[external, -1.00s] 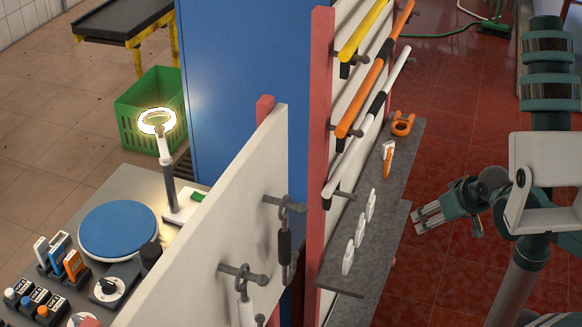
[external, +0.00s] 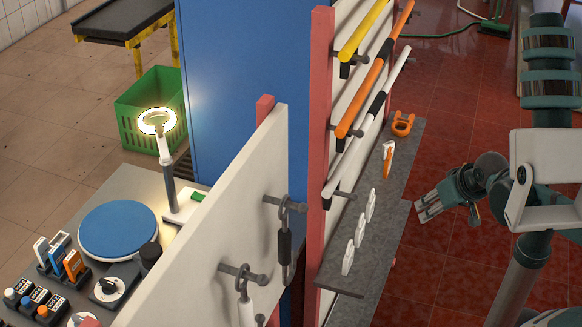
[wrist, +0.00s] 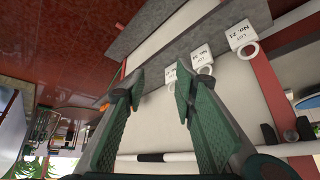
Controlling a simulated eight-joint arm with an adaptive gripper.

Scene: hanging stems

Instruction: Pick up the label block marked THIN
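No block marked THIN can be read in either view. Several white label pieces stand in a row on the grey shelf (external: 385,195), including a near one (external: 348,258), a middle one (external: 360,231) and a far one (external: 371,205). In the wrist view, a white label (wrist: 241,34) reads "LOT No. 21" upside down; a second label (wrist: 201,55) also bears lot lettering, and a third (wrist: 170,74) is partly hidden by a fingertip. My gripper (external: 421,212) is right of the shelf, apart from the labels. Its fingers (wrist: 154,97) are spread and empty.
A white-and-orange item (external: 388,160) and an orange clamp-like piece (external: 402,124) stand farther along the shelf. Yellow, orange and white bars (external: 362,95) jut out above it. A white panel (external: 225,225) with hanging hooks stands left. Red floor (external: 450,130) lies open beyond.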

